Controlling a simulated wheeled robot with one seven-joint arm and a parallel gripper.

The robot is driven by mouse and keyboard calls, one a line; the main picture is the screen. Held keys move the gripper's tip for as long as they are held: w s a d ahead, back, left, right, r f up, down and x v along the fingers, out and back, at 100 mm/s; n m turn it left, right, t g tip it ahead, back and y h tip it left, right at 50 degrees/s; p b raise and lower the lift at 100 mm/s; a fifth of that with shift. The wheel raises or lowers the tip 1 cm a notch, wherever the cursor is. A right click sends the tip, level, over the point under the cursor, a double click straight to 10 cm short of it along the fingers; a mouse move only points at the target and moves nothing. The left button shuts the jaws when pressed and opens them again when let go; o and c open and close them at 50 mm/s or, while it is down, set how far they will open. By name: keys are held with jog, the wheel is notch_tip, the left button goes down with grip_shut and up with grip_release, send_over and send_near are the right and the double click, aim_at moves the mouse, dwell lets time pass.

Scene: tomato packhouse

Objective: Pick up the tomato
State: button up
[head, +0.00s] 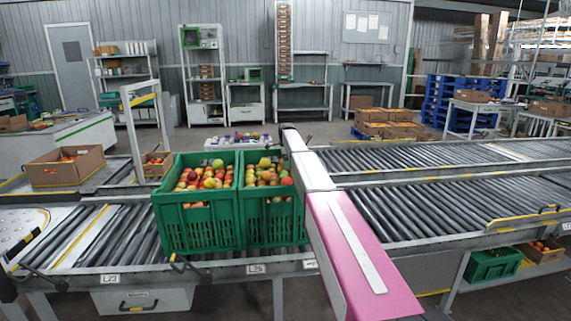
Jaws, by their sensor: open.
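Many tomatoes, red, orange, yellow and green, lie heaped in two green plastic crates standing side by side on the near roller conveyor. The left crate (197,228) holds one heap of tomatoes (207,177). The right crate (262,222) holds another heap of tomatoes (263,173), and its right side is partly covered by my arm. I cannot tell which single tomato is meant. My pink and white arm reaches from the bottom right up past the right crate. My gripper cannot be made out; the far end of the arm shows only a dark tip beyond the crates.
The near conveyor (415,208) has free rollers right of my arm. A cardboard box with tomatoes (62,176) stands on the left. More cardboard boxes (388,128) and blue pallets (462,100) stand behind. A green crate (493,264) sits under the conveyor at right.

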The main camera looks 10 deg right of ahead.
jog(key=c, duration=0.8)
